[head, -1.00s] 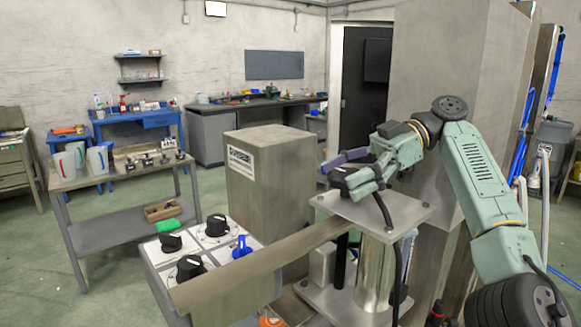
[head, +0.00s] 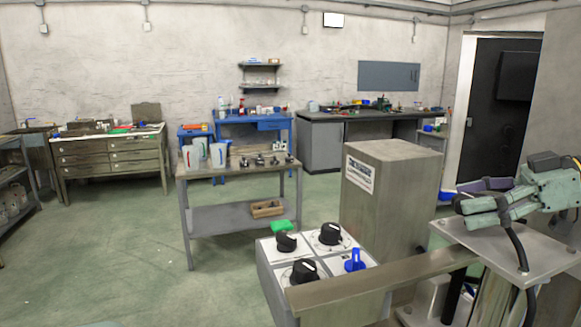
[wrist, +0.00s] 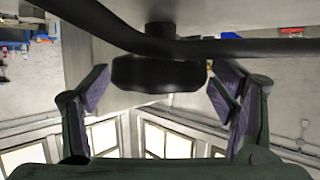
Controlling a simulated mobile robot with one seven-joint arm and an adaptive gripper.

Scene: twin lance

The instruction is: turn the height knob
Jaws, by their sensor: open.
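A panel (head: 266,252) at the lower middle carries three black knobs (head: 304,272) with white marks and one blue knob (head: 354,261). I cannot read which is labelled height. My gripper (head: 466,197) is at the right, above the metal plate of a stand and well right of the panel. In the wrist view my gripper (wrist: 160,92) is open, its purple-padded fingers apart. A dark round knob-like part (wrist: 158,73) shows between them, with no clear contact.
The metal plate (head: 510,252) lies under my gripper. A long flat bar (head: 385,279) runs from the panel toward the stand. A grey box-shaped pillar (head: 385,215) stands behind.

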